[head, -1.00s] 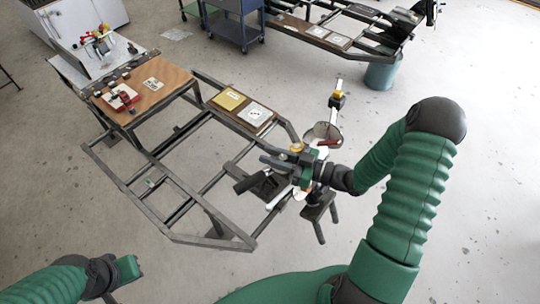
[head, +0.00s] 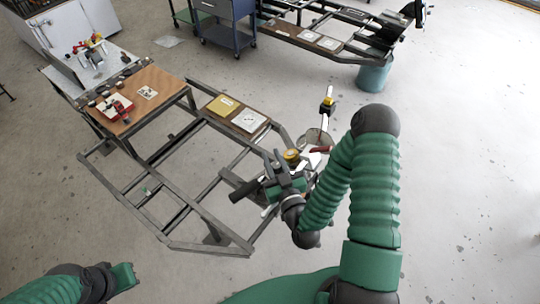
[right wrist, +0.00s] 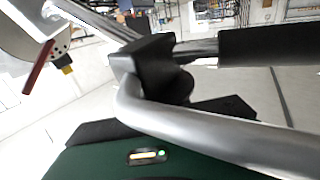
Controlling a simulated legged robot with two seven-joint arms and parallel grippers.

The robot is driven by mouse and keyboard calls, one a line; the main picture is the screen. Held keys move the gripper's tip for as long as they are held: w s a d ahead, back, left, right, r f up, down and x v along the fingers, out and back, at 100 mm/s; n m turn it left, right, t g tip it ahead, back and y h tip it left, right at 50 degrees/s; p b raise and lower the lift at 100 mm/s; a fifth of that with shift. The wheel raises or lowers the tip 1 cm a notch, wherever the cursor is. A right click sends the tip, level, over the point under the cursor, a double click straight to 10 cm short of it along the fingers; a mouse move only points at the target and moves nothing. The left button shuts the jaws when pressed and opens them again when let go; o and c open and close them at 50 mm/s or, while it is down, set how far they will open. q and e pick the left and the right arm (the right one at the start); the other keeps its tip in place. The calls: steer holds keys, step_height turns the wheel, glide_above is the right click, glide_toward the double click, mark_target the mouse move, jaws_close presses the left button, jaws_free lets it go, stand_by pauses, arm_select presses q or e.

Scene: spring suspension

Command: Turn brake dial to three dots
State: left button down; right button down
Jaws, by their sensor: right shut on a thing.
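My right gripper (head: 279,176) is just below and left of the dial in the head view, shut on a handlebar with a black grip (head: 243,190). In the right wrist view the bent silver handlebar tube (right wrist: 215,130) crosses in front of my gripper, beside a black clamp (right wrist: 150,65). My left gripper (head: 124,277) is low at the left, away from everything; its jaw gap is unclear.
A grey metal frame (head: 215,248) spans the middle. A red-ended lever (head: 320,149) and a white post with a yellow and black top (head: 327,101) stand close to my right gripper. A wooden-topped table (head: 152,95) is at the left. The floor at right is clear.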

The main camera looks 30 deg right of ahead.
steer(key=shift+s+f+m+g+h+b, duration=0.15)
steer(key=shift+f+m+g+h+b, duration=0.15)
steer(key=shift+f+m+h, duration=0.6)
steer(key=shift+r+h, duration=0.4)
steer(key=shift+h, duration=0.2)
steer(key=shift+d+r, duration=0.1)
steer(key=shift+r, duration=0.2)
steer(key=c, duration=1.5)
jaws_free()
steer(key=shift+r, duration=0.1)
steer(key=shift+o, duration=1.2)
steer(key=shift+d, duration=0.1)
steer(key=shift+o, duration=0.3)
steer(key=shift+s+r, duration=0.1)
steer(key=shift+d, duration=0.1)
